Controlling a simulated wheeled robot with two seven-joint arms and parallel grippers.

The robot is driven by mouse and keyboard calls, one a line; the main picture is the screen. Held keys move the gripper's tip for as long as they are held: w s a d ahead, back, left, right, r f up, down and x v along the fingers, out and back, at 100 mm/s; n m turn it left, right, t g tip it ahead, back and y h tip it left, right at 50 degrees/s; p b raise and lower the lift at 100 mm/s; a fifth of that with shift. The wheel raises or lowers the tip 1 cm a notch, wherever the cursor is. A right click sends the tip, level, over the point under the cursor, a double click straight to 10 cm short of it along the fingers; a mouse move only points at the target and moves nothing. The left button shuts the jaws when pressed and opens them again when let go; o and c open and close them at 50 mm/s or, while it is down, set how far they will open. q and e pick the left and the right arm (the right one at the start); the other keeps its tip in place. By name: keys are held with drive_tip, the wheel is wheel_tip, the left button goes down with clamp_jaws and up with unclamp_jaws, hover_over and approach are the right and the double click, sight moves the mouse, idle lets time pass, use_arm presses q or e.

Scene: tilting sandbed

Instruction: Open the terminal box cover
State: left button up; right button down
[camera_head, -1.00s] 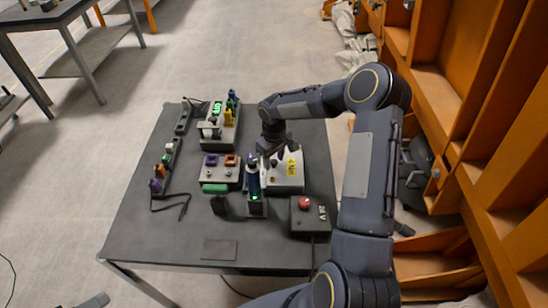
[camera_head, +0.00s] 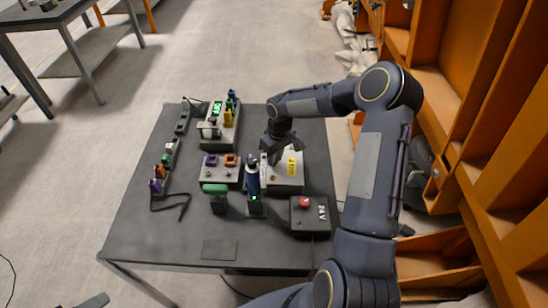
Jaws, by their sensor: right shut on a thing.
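The terminal box (camera_head: 290,183) appears to be the pale grey box with a yellow label, on the right half of the dark table. Its cover looks down, though the gripper hides its far part. My right gripper (camera_head: 282,154) reaches down over the far left part of the box. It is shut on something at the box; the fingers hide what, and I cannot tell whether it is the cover. My left gripper is not in view.
A dark blue tool (camera_head: 252,176) stands upright in a holder just left of the box. A black box with a red button (camera_head: 305,203) sits in front of it. A purple-and-orange socket block (camera_head: 220,170) and a green-handled item (camera_head: 214,188) are further left. The table's front left (camera_head: 150,235) is clear.

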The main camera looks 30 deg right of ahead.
sight(289, 166)
drive_tip(key=shift+s+d+r+t+y, duration=0.2)
drive_tip(key=shift+d+r+t+y, duration=0.25)
drive_tip(key=shift+r+y, duration=0.25)
drive_tip(key=s+d+r+t+y, duration=0.1)
drive_tip(key=y, duration=0.1)
drive_tip(key=s+d+r+t+y, duration=0.1)
drive_tip(key=d, duration=0.1)
drive_tip(key=shift+r+y, duration=0.15)
drive_tip(key=shift+y, duration=0.25)
drive_tip(key=shift+s+d+r+t+y+b, duration=0.1)
drive_tip(key=shift+d+r+t+y+b, duration=0.05)
drive_tip(key=shift+d+t+y+b, duration=0.25)
drive_tip(key=s+d+t+y+b, duration=0.5)
drive_tip(key=d+y+b, duration=0.2)
drive_tip(key=y+b, duration=0.1)
drive_tip(key=shift+d+y+b, duration=0.3)
drive_tip(key=shift+d+b, duration=0.05)
drive_tip(key=shift+b, duration=0.4)
drive_tip(key=c, duration=1.2)
unclamp_jaws()
drive_tip(key=shift+c, duration=0.2)
